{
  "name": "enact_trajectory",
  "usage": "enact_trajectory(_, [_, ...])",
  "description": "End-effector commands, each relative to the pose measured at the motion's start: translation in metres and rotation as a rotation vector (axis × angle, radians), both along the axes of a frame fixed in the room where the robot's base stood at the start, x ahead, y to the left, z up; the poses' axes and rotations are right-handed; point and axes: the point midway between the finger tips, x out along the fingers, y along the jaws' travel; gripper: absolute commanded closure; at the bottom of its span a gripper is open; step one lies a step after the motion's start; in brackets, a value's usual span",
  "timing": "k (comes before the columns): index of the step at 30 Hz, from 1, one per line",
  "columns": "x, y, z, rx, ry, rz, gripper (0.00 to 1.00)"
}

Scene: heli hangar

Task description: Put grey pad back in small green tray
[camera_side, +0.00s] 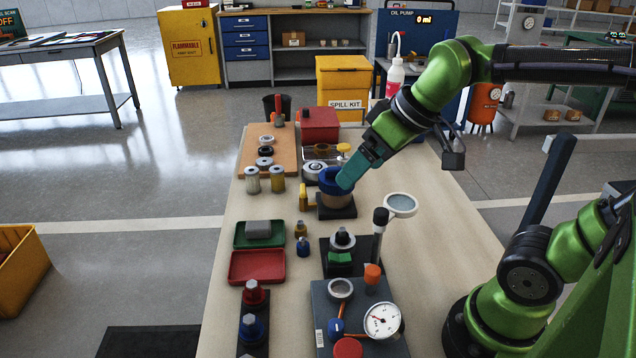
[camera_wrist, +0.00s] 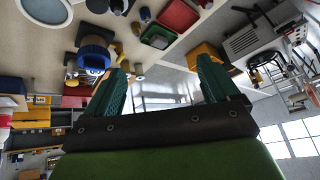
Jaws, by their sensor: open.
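The grey pad (camera_side: 258,229) lies in the small green tray (camera_side: 240,242), toward its back, on the left part of the table. In the wrist view the green tray (camera_wrist: 150,32) shows near the top, with the grey pad (camera_wrist: 159,43) on it. My gripper (camera_side: 346,183) is up and to the right of the tray, beside or above a blue-topped round container (camera_side: 331,178); I cannot tell if they touch. In the wrist view the teal fingers of my gripper (camera_wrist: 162,64) are spread apart with nothing between them.
A red tray (camera_side: 257,266) sits just in front of the green one. A round lens on a stand (camera_side: 400,204) and a gauge (camera_side: 382,321) are further right.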

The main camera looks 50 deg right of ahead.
Motion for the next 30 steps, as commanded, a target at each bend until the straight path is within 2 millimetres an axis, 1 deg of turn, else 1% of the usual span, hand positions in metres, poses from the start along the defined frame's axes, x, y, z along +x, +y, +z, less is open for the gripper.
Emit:
enact_trajectory(1, [-0.013, -0.001, -0.004, 0.064, -0.017, -0.086, 0.12])
enact_trajectory(3, [-0.025, -0.002, -0.009, 0.147, -0.028, -0.191, 0.12])
enact_trajectory(7, [-0.035, -0.002, -0.016, 0.235, -0.036, -0.298, 0.12])
enact_trajectory(11, [-0.037, -0.002, -0.018, 0.254, -0.034, -0.322, 0.12])
enact_trajectory(30, [-0.037, -0.002, -0.017, 0.250, -0.033, -0.317, 0.12])
